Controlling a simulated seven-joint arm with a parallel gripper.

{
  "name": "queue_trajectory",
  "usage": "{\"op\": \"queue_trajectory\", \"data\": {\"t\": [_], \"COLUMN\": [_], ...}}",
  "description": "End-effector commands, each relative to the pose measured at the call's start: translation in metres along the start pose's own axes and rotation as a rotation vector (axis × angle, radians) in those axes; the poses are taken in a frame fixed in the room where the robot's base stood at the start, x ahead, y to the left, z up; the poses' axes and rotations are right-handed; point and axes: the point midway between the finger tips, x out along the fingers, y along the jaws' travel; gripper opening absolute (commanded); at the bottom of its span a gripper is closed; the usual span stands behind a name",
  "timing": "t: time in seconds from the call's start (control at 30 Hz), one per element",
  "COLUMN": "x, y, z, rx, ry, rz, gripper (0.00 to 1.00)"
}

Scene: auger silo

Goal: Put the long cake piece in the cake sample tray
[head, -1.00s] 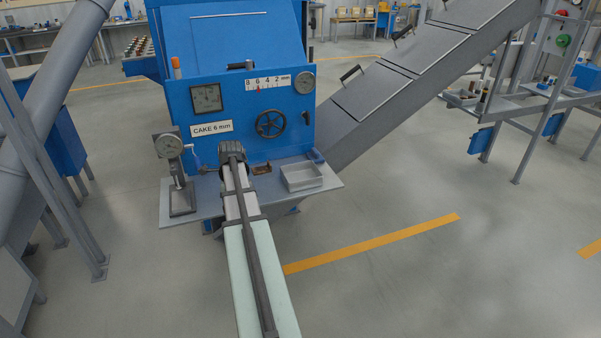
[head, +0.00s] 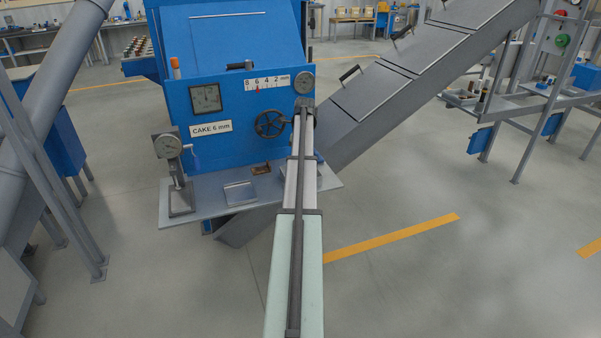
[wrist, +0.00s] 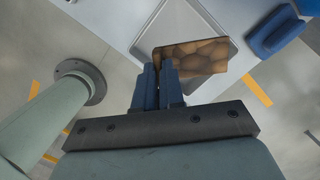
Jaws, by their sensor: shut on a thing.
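The cake piece (wrist: 203,57), a brown slab with a mottled, cracked face, is held in my gripper (wrist: 160,72) in the wrist view. The two blue fingers are shut on its left end, and the slab sticks out to the right. Behind it lies the pale, light-walled cake sample tray (wrist: 182,22), partly covered by the slab and fingers. I cannot tell how far the slab is above the tray floor. In the head view my arm covers the tray, and the gripper and slab are hidden.
A blue machine (head: 235,110) with gauges and a handwheel (head: 270,124) stands behind the grey shelf (head: 215,211). A dial gauge stand (head: 179,190), a flat metal plate (head: 240,193) and a small brown item (head: 261,169) are on the shelf. A blue block (wrist: 272,35) sits right of the tray.

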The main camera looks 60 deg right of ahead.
Motion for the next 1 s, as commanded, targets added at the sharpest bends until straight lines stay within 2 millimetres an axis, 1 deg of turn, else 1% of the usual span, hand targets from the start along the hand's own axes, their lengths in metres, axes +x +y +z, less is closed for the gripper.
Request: {"op": "queue_trajectory", "data": {"t": [0.03,0.17,0.27,0.37,0.6,0.77,1.0], "x": [0.0,0.001,0.008,0.02,0.057,0.067,0.094], "y": [-0.003,0.001,0.001,0.001,0.001,0.001,0.001], "z": [0.001,0.0,-0.001,-0.003,-0.008,-0.01,-0.014], "rx": [0.026,0.073,0.087,0.088,0.086,0.086,0.085], "ry": [0.0,0.0,0.001,0.001,0.001,0.0,0.001], "rz": [-0.004,-0.012,-0.012,-0.012,-0.012,-0.013,-0.012], "gripper": [0.0,0.0,0.0,0.0,0.0,0.0,0.0]}}
